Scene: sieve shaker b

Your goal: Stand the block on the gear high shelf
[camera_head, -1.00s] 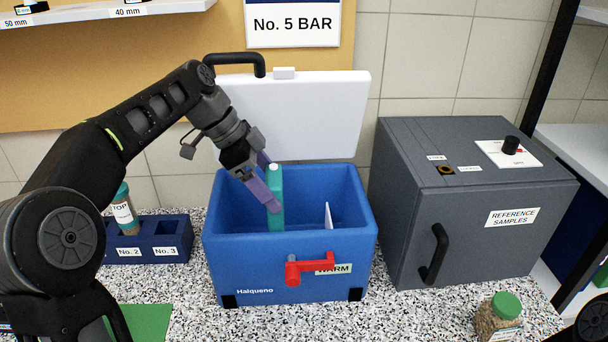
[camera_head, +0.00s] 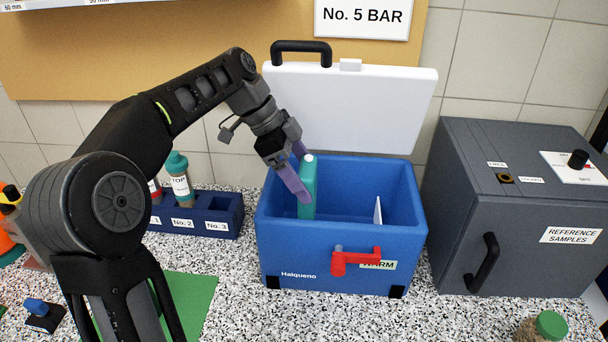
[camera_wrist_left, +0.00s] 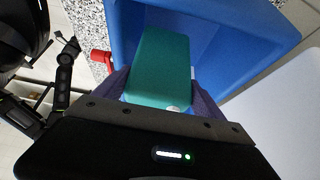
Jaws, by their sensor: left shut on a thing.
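The block is a teal, flat slab (camera_head: 308,188) with a small white cap on top, standing upright inside the blue cooler box (camera_head: 330,260) at its left side. My left gripper (camera_head: 301,180) reaches down into the cooler and is shut on the block. In the left wrist view the teal block (camera_wrist_left: 158,65) lies between the two purple fingers, with the cooler's blue wall around it. The block's lower part is hidden by the cooler's front wall in the head view. No shelf labelled for gear is readable. My right gripper is not in view.
The cooler's white lid (camera_head: 350,105) stands open behind it. A grey cabinet (camera_head: 510,210) is to the right. A navy rack (camera_head: 228,212) with numbered slots and jars is to the left. A green mat (camera_head: 190,300) lies in front. A shelf edge (camera_head: 60,5) shows at top left.

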